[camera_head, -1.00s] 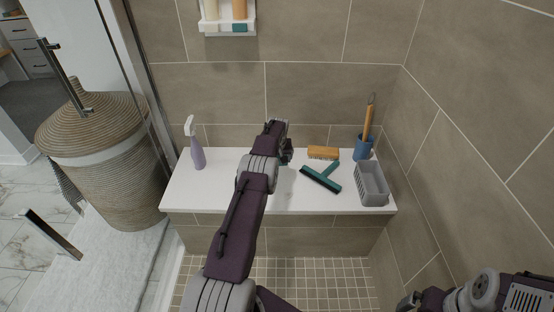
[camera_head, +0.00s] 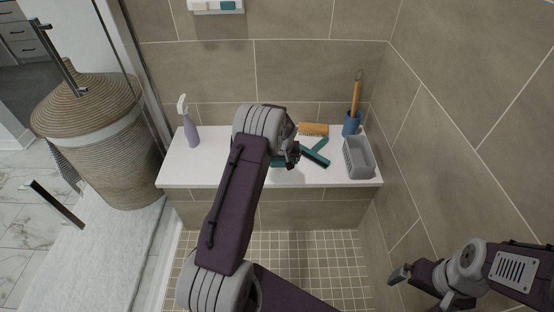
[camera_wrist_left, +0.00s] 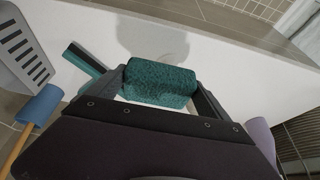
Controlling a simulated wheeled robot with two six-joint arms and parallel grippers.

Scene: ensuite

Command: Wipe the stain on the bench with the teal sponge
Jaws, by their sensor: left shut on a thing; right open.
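My left gripper (camera_head: 287,160) is over the middle of the white bench (camera_head: 215,170). In the left wrist view its jaws (camera_wrist_left: 163,85) are shut on the teal sponge (camera_wrist_left: 160,78), which lies across between the fingers. The sponge is close to the bench top; I cannot tell whether it touches. No stain can be made out clearly; my left arm hides part of the bench. A grey shadow falls on the bench beyond the sponge. My right gripper (camera_head: 399,274) is open and empty at the lower right, away from the bench.
A lilac spray bottle (camera_head: 190,128) stands at left. Tiled walls close the back and right.

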